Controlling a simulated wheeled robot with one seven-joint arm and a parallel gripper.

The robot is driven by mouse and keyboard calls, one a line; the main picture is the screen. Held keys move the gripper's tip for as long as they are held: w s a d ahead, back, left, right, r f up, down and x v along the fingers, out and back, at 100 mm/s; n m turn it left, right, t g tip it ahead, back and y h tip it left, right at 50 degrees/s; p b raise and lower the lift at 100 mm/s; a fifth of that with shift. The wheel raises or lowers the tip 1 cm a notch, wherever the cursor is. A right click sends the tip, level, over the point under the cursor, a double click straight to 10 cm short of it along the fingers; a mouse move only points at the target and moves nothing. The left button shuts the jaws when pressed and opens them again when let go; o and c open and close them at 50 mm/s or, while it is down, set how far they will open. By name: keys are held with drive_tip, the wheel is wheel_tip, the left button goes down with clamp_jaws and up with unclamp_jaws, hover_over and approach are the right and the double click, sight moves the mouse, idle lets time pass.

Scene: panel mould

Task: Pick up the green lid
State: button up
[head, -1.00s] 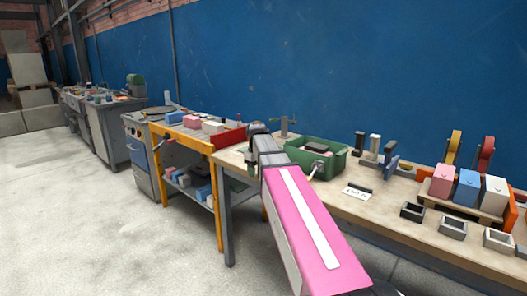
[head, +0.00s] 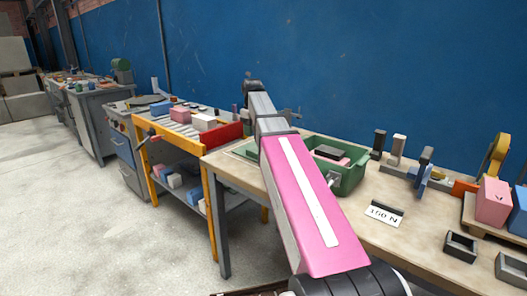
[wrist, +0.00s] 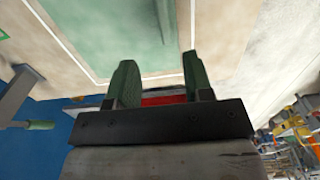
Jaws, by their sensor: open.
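A flat pale green panel (wrist: 125,30) with a darker ridge fills the upper part of the wrist view; it looks like the green lid. In the head view a green patch (head: 245,150) lies on the workbench left of the green crate, partly hidden by my arm. My gripper (wrist: 158,58) is open, with two green fingers and nothing held between them. The panel appears beyond the fingertips, apart from them. In the head view my gripper cannot be made out at the arm's far end.
A green crate (head: 349,183) holding dark and pink blocks stands just right of my arm on the workbench (head: 340,225). A "150 N" card (head: 383,214) and small moulds are further right. A red bin (head: 222,133) sits on the orange-framed table at left.

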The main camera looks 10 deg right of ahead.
sight(253, 152)
wheel_tip(253, 152, down, 5)
drive_tip(key=shift+f, duration=0.1)
drive_tip(key=f, duration=0.4)
drive_tip(key=shift+s+a, duration=0.1)
drive_tip(key=shift+s, duration=0.3)
drive_tip(key=shift+f, duration=0.55)
clamp_jaws()
